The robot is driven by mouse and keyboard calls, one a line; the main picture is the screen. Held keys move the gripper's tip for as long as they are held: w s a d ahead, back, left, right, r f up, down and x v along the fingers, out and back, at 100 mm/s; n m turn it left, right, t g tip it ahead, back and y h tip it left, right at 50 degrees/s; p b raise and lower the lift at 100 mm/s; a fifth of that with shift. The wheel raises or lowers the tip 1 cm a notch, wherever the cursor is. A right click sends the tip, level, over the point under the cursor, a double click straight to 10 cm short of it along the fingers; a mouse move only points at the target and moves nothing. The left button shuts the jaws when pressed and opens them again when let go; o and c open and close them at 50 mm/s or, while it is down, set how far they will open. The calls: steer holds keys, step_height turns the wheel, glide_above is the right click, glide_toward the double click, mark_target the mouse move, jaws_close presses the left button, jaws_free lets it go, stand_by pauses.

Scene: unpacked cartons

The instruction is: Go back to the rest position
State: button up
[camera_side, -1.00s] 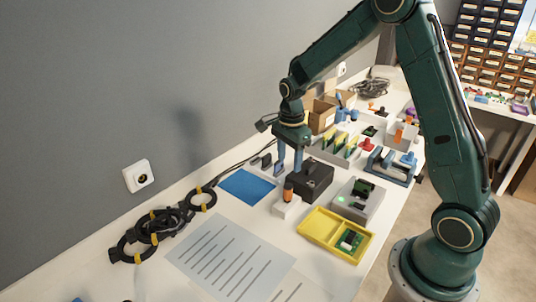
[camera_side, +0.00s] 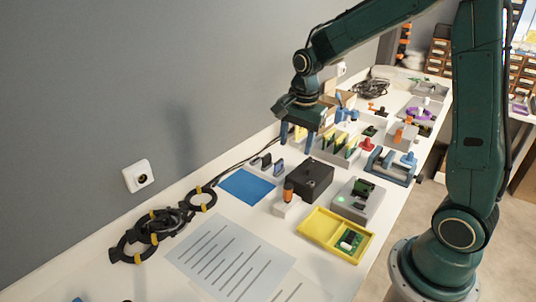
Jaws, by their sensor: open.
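My gripper (camera_side: 296,146) is open and empty. Its two blue fingers point down and are spread apart, above the table behind the black box (camera_side: 309,180). Cartons behind the gripper are partly hidden by it. My arm reaches in from the right and the gripper hangs below its bent end.
On the white table stand a blue mat (camera_side: 246,186), a yellow tray (camera_side: 312,226) with a green board, a grey device with a green light (camera_side: 357,202), a blue vise (camera_side: 390,165) and black coiled cables (camera_side: 150,230). Printed sheets (camera_side: 228,258) lie in front. A grey wall borders the left.

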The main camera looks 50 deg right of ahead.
steer(key=s+a+r+n+t, duration=0.1)
steer(key=s+a+r+n, duration=0.1)
steer(key=s+n, duration=0.3)
steer(key=s+a+r+n+t, duration=0.2)
steer(key=s+r+n, duration=0.3)
steer(key=s, duration=0.3)
steer(key=s+a+r+n+t, duration=0.1)
steer(key=s+a+r+n, duration=0.2)
steer(key=s+n, duration=0.3)
steer(key=shift+s+r, duration=0.45)
steer(key=shift+s, duration=0.3)
